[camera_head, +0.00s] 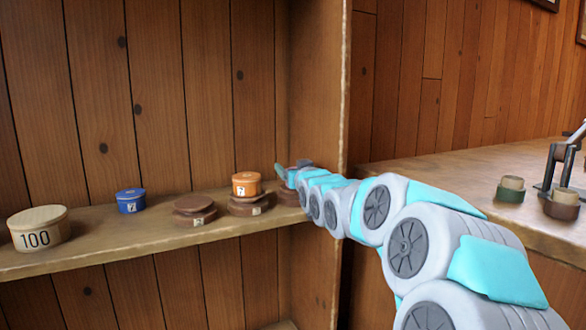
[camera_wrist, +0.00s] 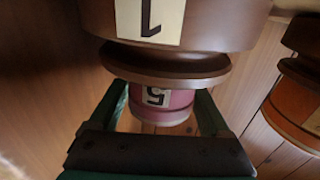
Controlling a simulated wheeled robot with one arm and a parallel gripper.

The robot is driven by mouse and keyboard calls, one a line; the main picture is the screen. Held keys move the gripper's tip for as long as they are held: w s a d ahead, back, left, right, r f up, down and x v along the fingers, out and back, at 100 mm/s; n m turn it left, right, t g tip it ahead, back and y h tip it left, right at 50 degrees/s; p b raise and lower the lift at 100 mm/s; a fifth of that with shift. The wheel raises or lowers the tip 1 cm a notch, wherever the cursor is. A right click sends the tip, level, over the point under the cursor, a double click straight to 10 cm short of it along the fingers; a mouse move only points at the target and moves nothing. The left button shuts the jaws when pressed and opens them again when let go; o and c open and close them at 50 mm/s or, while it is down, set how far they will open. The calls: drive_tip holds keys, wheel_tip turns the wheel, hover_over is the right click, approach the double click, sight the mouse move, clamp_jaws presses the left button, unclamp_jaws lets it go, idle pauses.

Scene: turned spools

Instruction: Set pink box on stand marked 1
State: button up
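In the wrist view, which looks upside down, a brown turned stand (camera_wrist: 215,22) carries a pale label with a 1. A pink box (camera_wrist: 179,115) with a label that reads like 5 shows just beyond the stand's round rim, lined up with it. The rim hides part of the box, and I cannot tell whether they touch. My gripper (camera_wrist: 163,98) has its green fingers on both sides of the pink box, seemingly against it. In the head view my gripper (camera_head: 294,170) is at the shelf's right end, over a brown stand (camera_head: 288,196); the pink box cannot be made out there.
An orange box (camera_head: 246,186) sits on a brown stand (camera_head: 250,206) close to the left of my gripper. Further left are an empty brown stand (camera_head: 194,212), a blue box (camera_head: 131,202) and a cream box marked 100 (camera_head: 40,226). The shelf's side wall (camera_head: 318,100) is close right.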

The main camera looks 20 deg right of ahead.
drive_tip(key=shift+o, duration=1.2)
drive_tip(key=shift+r, duration=0.1)
drive_tip(key=shift+s+r, duration=0.1)
drive_tip(key=shift+s, duration=0.05)
drive_tip(key=s+a, duration=0.2)
drive_tip(key=s, duration=0.9)
drive_tip(key=shift+s+b, duration=0.3)
drive_tip(key=shift+b, duration=0.05)
